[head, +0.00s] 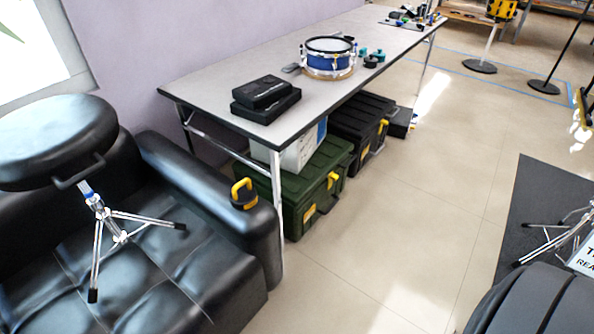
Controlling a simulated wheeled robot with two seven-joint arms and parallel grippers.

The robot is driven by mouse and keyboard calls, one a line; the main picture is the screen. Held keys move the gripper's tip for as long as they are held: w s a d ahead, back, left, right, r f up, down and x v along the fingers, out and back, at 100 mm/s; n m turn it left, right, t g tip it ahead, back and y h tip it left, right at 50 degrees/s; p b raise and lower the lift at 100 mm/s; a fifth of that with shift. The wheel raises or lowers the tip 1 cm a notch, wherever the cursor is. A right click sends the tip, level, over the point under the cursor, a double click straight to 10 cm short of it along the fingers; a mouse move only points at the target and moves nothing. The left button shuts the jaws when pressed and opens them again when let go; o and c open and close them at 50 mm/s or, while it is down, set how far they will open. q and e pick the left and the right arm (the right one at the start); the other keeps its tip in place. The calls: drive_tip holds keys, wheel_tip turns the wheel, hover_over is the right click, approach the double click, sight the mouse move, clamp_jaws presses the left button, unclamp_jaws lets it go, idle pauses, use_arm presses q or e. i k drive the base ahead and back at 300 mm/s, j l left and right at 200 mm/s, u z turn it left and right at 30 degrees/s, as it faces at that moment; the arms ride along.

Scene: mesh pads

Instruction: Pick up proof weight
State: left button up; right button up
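A black weight with a yellow handle (243,194), which looks like the proof weight, stands upright on the arm of the black sofa (195,180) in the head view. It sits close to the front end of the sofa arm, left of the table's near leg. Nothing is touching its handle. Neither my left nor my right gripper shows in the head view.
A long grey table (225,75) carries black cases (265,95) and a blue drum (328,58). Green (310,185) and black (360,125) crates stand under it. A drum stool (55,140) stands on the sofa seat.

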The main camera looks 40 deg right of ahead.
sight(243, 197)
drive_tip(key=z, duration=0.7)
